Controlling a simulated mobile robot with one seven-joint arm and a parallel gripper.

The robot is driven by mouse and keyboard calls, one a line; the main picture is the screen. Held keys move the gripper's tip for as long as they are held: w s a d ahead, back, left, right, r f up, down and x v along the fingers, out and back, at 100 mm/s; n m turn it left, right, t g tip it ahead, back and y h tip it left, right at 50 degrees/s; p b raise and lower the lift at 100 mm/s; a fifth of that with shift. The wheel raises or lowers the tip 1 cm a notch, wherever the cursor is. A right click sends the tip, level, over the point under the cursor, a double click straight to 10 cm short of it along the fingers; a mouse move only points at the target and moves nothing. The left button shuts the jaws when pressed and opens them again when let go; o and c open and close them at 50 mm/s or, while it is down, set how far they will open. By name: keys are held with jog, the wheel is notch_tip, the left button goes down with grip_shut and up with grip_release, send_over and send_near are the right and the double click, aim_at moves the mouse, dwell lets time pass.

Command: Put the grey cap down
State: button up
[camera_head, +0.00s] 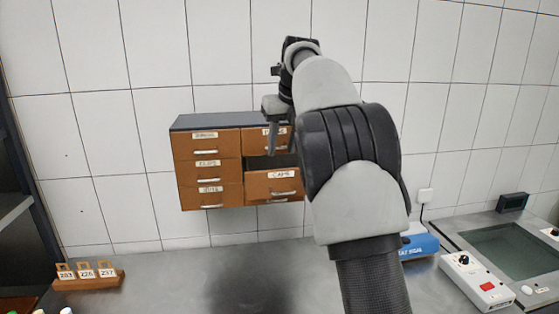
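My gripper (273,146) hangs in front of the right column of a wall-mounted drawer cabinet (218,122), above a pulled-out drawer labelled CAPS (274,185). The gripper shows small and from behind my arm, with a finger pointing down. I cannot tell whether it is open or shut, or whether it holds anything. I cannot make out a grey cap anywhere. The inside of the CAPS drawer is mostly dark, and my arm covers the area to its right.
The cabinet's left drawers are closed. On the grey bench (170,285) below, a wooden rack (90,283) with numbered tags stands at left. A blue device (420,243), a white control box (476,282) and a recessed tray (505,252) are at right. The bench middle is clear.

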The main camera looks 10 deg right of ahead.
jog(key=s+d+r+n, duration=0.1)
jog(key=s+r+n, duration=0.2)
jog(key=s+n, duration=0.6)
jog(key=s+r+n, duration=0.2)
jog(key=s+n, duration=0.4)
jog(key=s, duration=0.6)
jog(key=s+f+n, duration=0.7)
jog(key=s+n, duration=0.2)
jog(key=s, duration=0.1)
jog(key=s+a+f+n+t, duration=0.1)
jog(key=s+f+n, duration=0.6)
jog(key=s+n, duration=0.2)
jog(key=shift+s+a+f+n+h, duration=0.3)
jog(key=shift+s+n+h, duration=0.1)
jog(key=shift+s, duration=0.5)
